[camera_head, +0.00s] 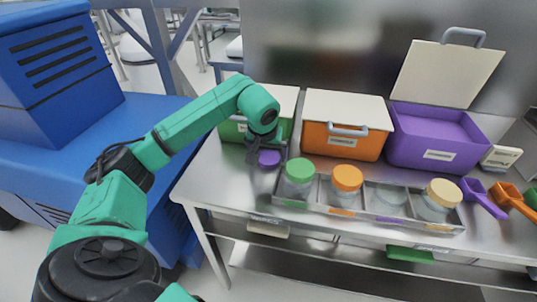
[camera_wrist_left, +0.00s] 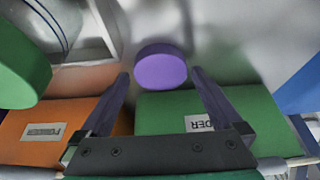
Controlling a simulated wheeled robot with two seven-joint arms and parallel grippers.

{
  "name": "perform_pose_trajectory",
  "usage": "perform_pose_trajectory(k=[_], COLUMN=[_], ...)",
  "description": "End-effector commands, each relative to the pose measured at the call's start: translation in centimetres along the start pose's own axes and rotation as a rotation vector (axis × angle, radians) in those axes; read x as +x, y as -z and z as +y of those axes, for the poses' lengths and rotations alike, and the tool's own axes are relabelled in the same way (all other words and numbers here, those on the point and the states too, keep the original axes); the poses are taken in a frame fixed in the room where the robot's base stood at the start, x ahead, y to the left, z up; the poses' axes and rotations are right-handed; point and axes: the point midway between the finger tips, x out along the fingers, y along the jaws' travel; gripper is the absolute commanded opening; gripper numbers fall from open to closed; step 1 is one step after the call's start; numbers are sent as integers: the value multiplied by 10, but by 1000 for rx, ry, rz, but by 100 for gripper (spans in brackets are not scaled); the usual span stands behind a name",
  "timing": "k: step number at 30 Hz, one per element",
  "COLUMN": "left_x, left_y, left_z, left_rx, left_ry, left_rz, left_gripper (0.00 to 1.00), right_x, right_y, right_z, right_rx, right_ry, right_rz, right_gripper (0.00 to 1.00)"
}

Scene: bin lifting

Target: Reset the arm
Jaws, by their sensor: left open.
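My left arm reaches in from the left in the head view. Its gripper (camera_head: 266,150) hangs just in front of the green bin (camera_head: 229,130). In the left wrist view, the gripper (camera_wrist_left: 159,78) has its two fingers spread apart with nothing clamped between them. A round purple lid (camera_wrist_left: 161,68) shows near the fingertips there, at the gap between them. The same purple lid (camera_head: 269,159) sits on the metal table in the head view, just under the gripper. I cannot tell if a finger touches it. My right gripper is not in view.
An orange bin (camera_head: 343,141) is shut; a purple bin (camera_head: 437,157) has its lid raised. A divided tray (camera_head: 365,215) holds several jars, including a green-lidded one (camera_head: 300,171). Scoops (camera_head: 484,200) lie at right. A blue machine (camera_head: 58,75) stands left.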

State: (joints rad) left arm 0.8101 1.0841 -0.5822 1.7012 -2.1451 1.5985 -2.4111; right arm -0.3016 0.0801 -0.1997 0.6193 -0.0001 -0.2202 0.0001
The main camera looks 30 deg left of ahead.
Motion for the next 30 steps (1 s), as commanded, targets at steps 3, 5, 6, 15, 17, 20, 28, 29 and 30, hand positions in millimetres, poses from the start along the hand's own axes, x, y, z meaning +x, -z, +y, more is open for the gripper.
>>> perform_pose_trajectory(k=[3,5,6,15,17,20,28,29,30], left_x=[-24,-42,-54,-113,-115,-116,-146,-153,-160], left_y=[1,2,2,0,0,0,13,16,19], left_z=[0,0,0,0,0,0,0,0,0], left_rx=[1,0,0,0,0,0,0,0,0], left_ry=[0,-2,-1,0,0,1,0,0,0], left_rz=[7,9,8,3,1,1,1,1,1], left_gripper=[100,100,100,100,100,100,100,100,100], right_x=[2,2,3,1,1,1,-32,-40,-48], right_y=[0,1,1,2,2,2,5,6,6], right_z=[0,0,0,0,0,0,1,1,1], right_rx=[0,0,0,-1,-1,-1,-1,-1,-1], right_ry=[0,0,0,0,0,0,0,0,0], right_rz=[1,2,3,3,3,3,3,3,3], right_gripper=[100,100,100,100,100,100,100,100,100])
